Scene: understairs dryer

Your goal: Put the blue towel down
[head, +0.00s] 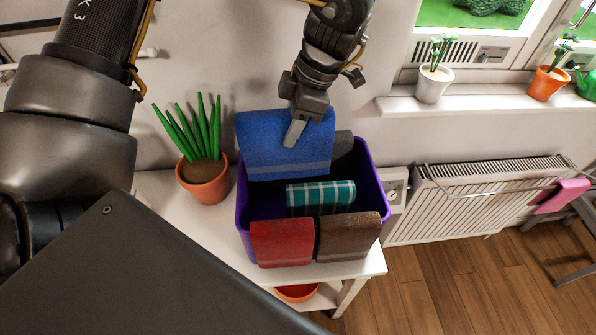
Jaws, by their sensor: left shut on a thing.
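The blue towel (262,142) has a grey stripe near its lower edge. It hangs at the back left of a purple basket (375,180), over the rim area. My left gripper (295,132) comes down from above and is shut on the blue towel near its middle. Whether the towel rests on the rim or hangs just above it, I cannot tell. My right gripper is not in view.
The basket stands on a white table (215,225). It holds a teal checked towel (320,197), with red (282,243) and brown (348,236) towels over the front rim and a dark grey towel (343,143) behind. A potted plant (203,180) stands left; a radiator (480,195) is right.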

